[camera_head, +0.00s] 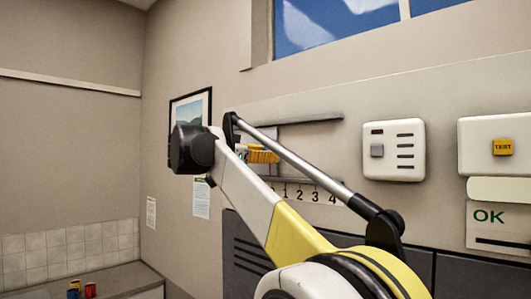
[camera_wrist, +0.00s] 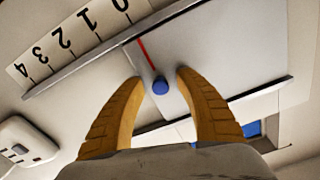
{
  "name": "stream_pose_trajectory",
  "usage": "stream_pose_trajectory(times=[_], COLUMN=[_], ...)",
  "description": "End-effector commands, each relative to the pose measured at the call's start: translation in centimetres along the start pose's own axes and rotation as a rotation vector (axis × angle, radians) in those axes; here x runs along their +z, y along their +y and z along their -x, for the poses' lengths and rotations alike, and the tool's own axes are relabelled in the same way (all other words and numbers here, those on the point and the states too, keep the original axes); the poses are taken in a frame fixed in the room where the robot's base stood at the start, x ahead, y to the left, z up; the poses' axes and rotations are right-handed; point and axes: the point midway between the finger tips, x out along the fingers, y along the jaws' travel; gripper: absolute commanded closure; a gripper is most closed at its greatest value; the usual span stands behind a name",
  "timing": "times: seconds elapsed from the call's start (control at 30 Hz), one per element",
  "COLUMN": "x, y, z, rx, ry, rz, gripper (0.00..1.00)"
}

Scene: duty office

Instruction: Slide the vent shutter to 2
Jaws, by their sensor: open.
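In the wrist view, the vent shutter (camera_wrist: 205,60) is a pale flat plate with a blue knob (camera_wrist: 160,87) and a red pointer line (camera_wrist: 146,50). The line points roughly at 0 on the scale strip (camera_wrist: 52,46), whose numbers run from 0 to 4. My gripper (camera_wrist: 160,77) is open, with one yellow finger on each side of the knob and visible gaps between. In the head view, my gripper (camera_head: 262,155) is in front of the vent, and my arm hides the knob and most of the shutter. The scale (camera_head: 308,192) shows 1 to 4 there.
An upper rail (camera_head: 300,120) runs above the vent; a lower rail (camera_wrist: 90,65) borders the scale in the wrist view. A white switch box (camera_head: 394,150) and a panel with a yellow TEST button (camera_head: 503,147) are to the right. A framed picture (camera_head: 190,107) hangs left.

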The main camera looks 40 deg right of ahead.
Motion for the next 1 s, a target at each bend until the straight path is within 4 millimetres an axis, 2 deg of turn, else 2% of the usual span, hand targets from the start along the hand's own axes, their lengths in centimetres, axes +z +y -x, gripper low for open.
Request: stream_pose_trajectory(times=[0.17,0.27,0.3,0.33,0.47,0.57,0.8,1.0], x=[0.0,0.0,0.0,0.0,0.0,-0.2,-1.5,-2.4], y=[0.0,0.0,0.0,0.0,0.0,0.8,6.0,8.9], z=[0.0,0.0,0.0,0.0,0.0,0.0,0.0,0.0], rx=[0.0,0.0,0.0,0.0,0.0,0.0,0.002,0.001], ry=[0.0,0.0,0.0,0.0,0.0,0.0,0.0,0.0], rz=[0.0,0.0,0.0,0.0,0.0,0.0,0.0,0.0], gripper=[0.59,0.85,0.97,1.0,1.0,1.0,1.0,1.0])
